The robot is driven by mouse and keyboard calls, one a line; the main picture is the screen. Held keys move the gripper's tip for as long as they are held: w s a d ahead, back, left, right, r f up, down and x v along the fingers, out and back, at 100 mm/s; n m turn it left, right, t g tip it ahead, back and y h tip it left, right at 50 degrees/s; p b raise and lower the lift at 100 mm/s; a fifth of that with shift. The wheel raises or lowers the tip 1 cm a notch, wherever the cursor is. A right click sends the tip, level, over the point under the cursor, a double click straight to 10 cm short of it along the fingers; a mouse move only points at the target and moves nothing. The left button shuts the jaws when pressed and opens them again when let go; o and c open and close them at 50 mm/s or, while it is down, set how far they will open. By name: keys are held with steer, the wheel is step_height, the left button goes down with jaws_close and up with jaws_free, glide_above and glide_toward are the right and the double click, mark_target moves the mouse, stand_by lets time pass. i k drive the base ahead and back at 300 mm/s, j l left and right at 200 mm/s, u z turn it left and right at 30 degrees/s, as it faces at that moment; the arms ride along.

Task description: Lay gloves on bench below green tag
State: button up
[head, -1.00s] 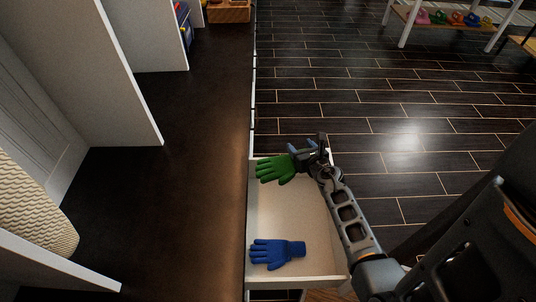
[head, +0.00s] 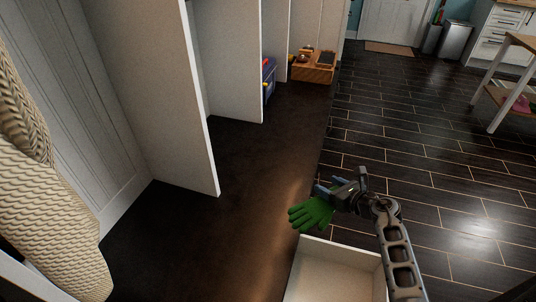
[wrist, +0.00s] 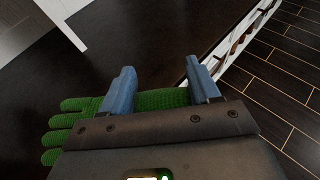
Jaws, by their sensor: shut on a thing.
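A green knitted glove (head: 312,214) is held in my gripper (head: 336,191), above the bench edge near the open drawer. The wrist view shows the green glove (wrist: 160,99) between the two blue fingers of my gripper (wrist: 160,92), with its fingers spread out to the left. The dark brown bench top (head: 245,200) lies to the left of the glove and below it. No green tag shows in these views. The blue glove seen earlier in the drawer is out of view now.
The open white drawer (head: 338,250) juts out from the bench below my arm. White dividers (head: 205,110) split the bench into bays. A blue bin (head: 269,80) and a wooden crate (head: 313,66) stand farther along. A woven cream item (head: 50,190) hangs at the left. The near bench top is clear.

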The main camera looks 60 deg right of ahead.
mark_target(284, 176)
steer(key=l+u, duration=0.2)
steer(key=l, duration=0.5)
steer(key=l+u, duration=0.2)
steer(key=l, duration=0.5)
steer(key=k+l+u, duration=0.2)
steer(key=l, duration=0.45)
steer(key=i, duration=0.05)
